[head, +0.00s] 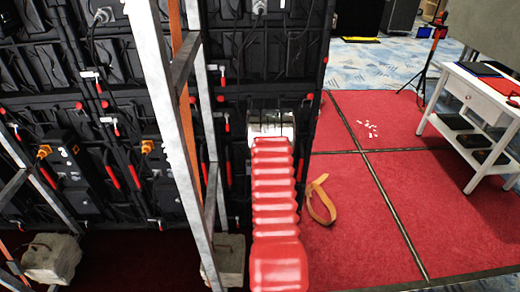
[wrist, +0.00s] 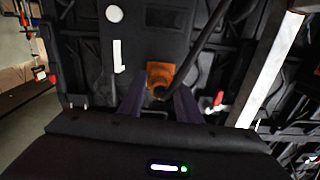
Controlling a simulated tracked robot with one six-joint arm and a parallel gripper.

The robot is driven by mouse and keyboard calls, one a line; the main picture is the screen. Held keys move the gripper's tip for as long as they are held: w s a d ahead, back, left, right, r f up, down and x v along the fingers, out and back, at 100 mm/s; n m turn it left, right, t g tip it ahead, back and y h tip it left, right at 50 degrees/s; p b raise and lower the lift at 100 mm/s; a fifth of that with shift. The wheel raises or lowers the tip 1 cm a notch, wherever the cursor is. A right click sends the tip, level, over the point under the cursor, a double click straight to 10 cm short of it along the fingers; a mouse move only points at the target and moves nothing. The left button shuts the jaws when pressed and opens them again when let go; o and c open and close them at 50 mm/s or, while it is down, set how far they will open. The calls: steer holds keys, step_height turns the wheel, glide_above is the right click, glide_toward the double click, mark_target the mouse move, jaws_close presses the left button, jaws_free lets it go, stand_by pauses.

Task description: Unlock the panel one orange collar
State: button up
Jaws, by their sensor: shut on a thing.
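An orange collar (wrist: 160,75) shows in the wrist view on a dark panel (wrist: 125,30), with a black cable running from it to the upper right. My gripper (wrist: 160,92) is shut on this collar, one dark finger on each side. In the head view my red arm hides this collar, and the hand end of my gripper (head: 272,124) is at the back of the right-hand panel column. Two other orange collars, one at the left (head: 43,151) and one nearer the middle (head: 147,146), sit on black boxes, apart from my gripper.
A metal upright (head: 160,100) stands left of my arm, with an orange strap along it. A yellow strap loop (head: 321,199) lies on the red floor (head: 375,220) at the right. A white table (head: 478,92) and a tripod stand beyond. Sandbags (head: 52,258) weigh down the frame.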

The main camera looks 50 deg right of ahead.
steer(key=shift+s+f+n, duration=0.1)
steer(key=shift+n, duration=0.2)
steer(key=o, duration=1)
steer(key=shift+o, duration=0.2)
steer(key=v, duration=1.3)
steer(key=shift+s+a, duration=0.25)
steer(key=shift+a, duration=0.05)
